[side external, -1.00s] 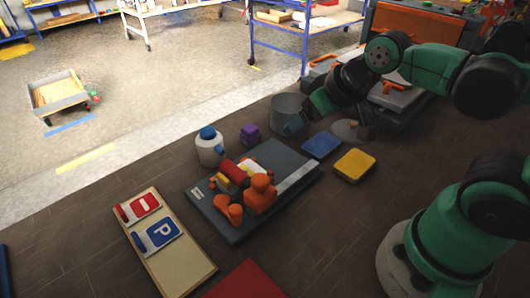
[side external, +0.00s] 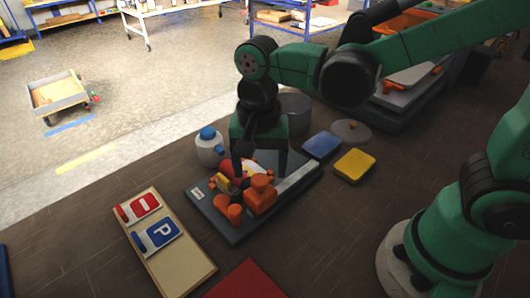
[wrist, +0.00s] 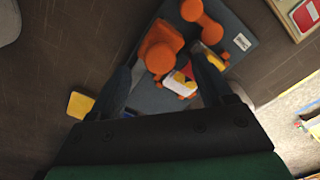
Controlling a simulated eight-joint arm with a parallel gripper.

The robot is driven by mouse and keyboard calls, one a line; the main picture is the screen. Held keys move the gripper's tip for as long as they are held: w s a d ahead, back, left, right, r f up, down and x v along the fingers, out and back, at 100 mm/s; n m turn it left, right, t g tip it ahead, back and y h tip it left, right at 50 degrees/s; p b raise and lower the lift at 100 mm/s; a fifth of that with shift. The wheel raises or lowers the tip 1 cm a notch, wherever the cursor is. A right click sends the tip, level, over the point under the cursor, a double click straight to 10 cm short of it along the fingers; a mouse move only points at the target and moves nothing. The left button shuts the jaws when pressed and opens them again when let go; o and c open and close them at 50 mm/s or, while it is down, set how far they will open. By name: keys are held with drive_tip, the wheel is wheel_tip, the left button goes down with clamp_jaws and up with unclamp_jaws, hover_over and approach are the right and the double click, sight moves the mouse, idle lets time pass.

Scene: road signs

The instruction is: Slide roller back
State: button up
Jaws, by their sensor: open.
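A dark grey board (side external: 222,226) lies on the floor with orange parts on it, among them an orange block (side external: 261,192) and an orange dumbbell-like piece (side external: 229,211). A red-and-yellow cylinder-like piece (side external: 226,181), perhaps the roller, sits beside the block, partly hidden by a finger. My gripper (side external: 259,168) is open and points down over the board, its fingers spread. In the wrist view, the orange block (wrist: 160,50) and a white, red and yellow piece (wrist: 180,83) show between the fingers. I cannot tell whether a finger touches anything.
A white jar with a blue lid (side external: 209,148) and a grey pot (side external: 295,113) stand behind the board. Blue (side external: 321,145) and yellow (side external: 355,165) pads lie right. A wooden sign board (side external: 190,262) lies front left; a red mat (side external: 246,281) lies in front.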

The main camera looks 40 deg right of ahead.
sight(260, 191)
drive_tip(key=shift+f, duration=1.1)
clamp_jaws()
idle(0.7)
